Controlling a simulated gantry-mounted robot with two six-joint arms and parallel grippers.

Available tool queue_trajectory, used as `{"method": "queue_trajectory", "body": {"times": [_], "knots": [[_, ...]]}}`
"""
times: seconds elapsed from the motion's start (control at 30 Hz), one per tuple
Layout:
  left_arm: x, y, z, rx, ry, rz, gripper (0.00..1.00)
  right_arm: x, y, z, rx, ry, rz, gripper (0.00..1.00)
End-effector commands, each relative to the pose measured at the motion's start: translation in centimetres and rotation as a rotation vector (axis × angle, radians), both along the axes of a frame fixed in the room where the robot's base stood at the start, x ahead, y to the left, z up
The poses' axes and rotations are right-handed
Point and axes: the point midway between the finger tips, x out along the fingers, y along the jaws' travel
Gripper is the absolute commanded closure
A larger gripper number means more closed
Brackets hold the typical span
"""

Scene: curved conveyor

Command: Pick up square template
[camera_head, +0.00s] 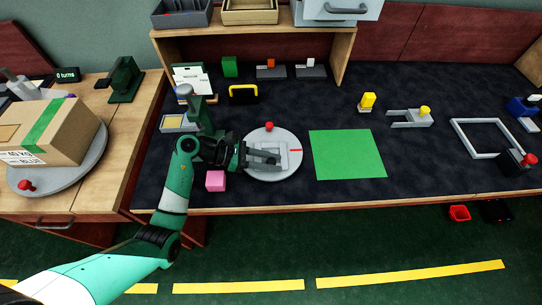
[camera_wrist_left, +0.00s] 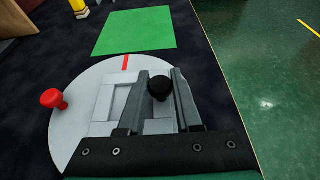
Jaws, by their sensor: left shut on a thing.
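The square template is a pale grey square plate with a square opening (camera_wrist_left: 103,108) and a black knob (camera_wrist_left: 159,89). It lies over the white round turntable (camera_head: 259,174), where it also shows in the head view (camera_head: 295,160). In the left wrist view my left gripper (camera_wrist_left: 160,73) has its two fingers on either side of the black knob and is shut on it. In the head view this gripper (camera_head: 279,157) reaches over the disc from the left, and the knob is hard to make out. I cannot tell whether the template touches the disc. My right gripper is not in view.
The turntable has a red knob (camera_wrist_left: 53,98) at its side. A pink cube (camera_head: 215,181) is at the front left of the disc. A green sheet (camera_head: 346,154) lies to the right. A large white square frame (camera_head: 486,121) lies farther right.

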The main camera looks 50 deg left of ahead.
Motion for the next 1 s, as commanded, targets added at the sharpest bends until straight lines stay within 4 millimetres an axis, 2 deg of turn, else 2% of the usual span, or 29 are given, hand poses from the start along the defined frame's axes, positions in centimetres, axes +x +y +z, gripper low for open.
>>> {"method": "queue_trajectory", "body": {"times": [0.3, 0.43, 0.53, 0.77, 0.9, 1.0], "knots": [[0.0, 0.0, 0.5, 0.0, 0.0, 0.0, 1.0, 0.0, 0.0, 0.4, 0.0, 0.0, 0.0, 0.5], [0.0, 0.0, 2.1, 0.0, 0.0, 0.0, 1.0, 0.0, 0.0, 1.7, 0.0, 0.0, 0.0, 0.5], [0.0, -0.1, 4.2, 0.001, -0.001, -0.001, 1.0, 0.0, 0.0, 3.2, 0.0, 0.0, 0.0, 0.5], [0.2, -5.2, 10.1, 0.002, -0.004, -0.006, 1.0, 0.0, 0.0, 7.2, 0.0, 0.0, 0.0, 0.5], [0.3, -9.4, 11.6, 0.0, 0.0, -0.008, 1.0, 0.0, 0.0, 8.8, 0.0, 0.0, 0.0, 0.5], [0.4, -11.6, 12.3, 0.0, 0.001, -0.006, 1.0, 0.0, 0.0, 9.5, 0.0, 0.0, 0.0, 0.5]]}}
